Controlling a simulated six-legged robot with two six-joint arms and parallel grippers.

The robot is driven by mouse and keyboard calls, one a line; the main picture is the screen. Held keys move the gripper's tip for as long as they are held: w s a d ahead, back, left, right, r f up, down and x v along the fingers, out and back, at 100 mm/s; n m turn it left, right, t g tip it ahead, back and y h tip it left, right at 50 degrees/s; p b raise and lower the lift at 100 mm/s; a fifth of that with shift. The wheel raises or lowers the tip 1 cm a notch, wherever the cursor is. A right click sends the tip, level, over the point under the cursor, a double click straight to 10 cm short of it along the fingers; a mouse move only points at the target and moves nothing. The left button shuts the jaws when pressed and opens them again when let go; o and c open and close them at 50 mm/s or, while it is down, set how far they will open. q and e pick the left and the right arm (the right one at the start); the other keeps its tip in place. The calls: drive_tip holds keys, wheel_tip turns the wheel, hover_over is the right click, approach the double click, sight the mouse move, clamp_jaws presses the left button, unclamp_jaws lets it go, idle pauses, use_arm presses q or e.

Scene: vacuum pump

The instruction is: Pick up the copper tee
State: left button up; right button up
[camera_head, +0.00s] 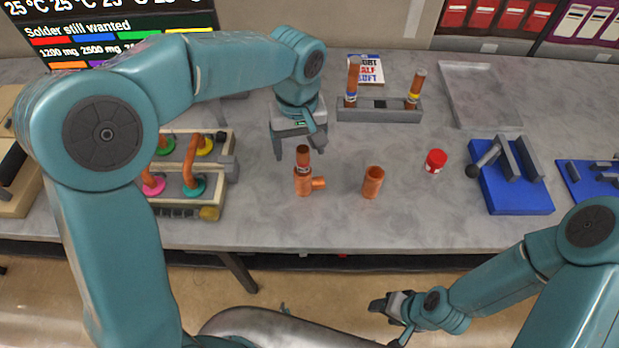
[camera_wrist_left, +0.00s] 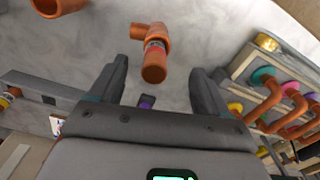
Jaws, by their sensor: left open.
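The copper tee (camera_head: 304,186) stands upright on the grey bench, with its side branch pointing right and a darker, labelled copper piece rising from its top. It also shows in the left wrist view (camera_wrist_left: 152,42), between and beyond the fingertips. My left gripper (camera_head: 300,149) is open and points down just above and behind the tee. Its fingers lie on either side of the tee's top in the picture; contact cannot be made out. In the left wrist view the open jaws (camera_wrist_left: 156,68) hold nothing. My right gripper (camera_head: 388,318) is low in front of the bench, its fingers apart and empty.
A copper coupling (camera_head: 373,182) stands right of the tee, then a red-capped jar (camera_head: 435,160). A grey rack (camera_head: 380,115) with two labelled tubes is behind. A fixture with copper bends (camera_head: 212,212) is close on the left. A blue-based clamp (camera_head: 516,196) stands right.

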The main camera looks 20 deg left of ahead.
sight(302, 164)
use_arm(q)
drive_tip(key=shift+s+f, duration=0.15)
drive_tip(key=shift+f, duration=0.35)
drive_tip(key=shift+s+a+f, duration=0.15)
drive_tip(key=shift+f+p, duration=0.3)
drive_tip(key=shift+f, duration=0.05)
drive_tip(key=f, duration=0.2)
drive_tip(key=w+d+f+p, duration=0.1)
drive_tip(key=f, duration=0.1)
drive_tip(key=shift+s+a+f, duration=0.1)
drive_tip(key=shift+a+f, duration=0.05)
drive_tip(key=shift+f, duration=0.1)
drive_tip(key=shift+s, duration=0.15)
drive_tip(key=shift+a, duration=0.1)
drive_tip(key=c, duration=1.3)
clamp_jaws()
use_arm(e)
drive_tip(key=shift+s+a+r, duration=0.1)
drive_tip(key=shift+s+r, duration=0.1)
drive_tip(key=shift+r, duration=0.25)
drive_tip(key=shift+s+a+r, duration=0.1)
drive_tip(key=shift+s+r, duration=0.05)
drive_tip(key=shift+r, duration=0.3)
use_arm(q)
drive_tip(key=shift+r, duration=0.1)
use_arm(e)
drive_tip(key=shift+d, duration=0.1)
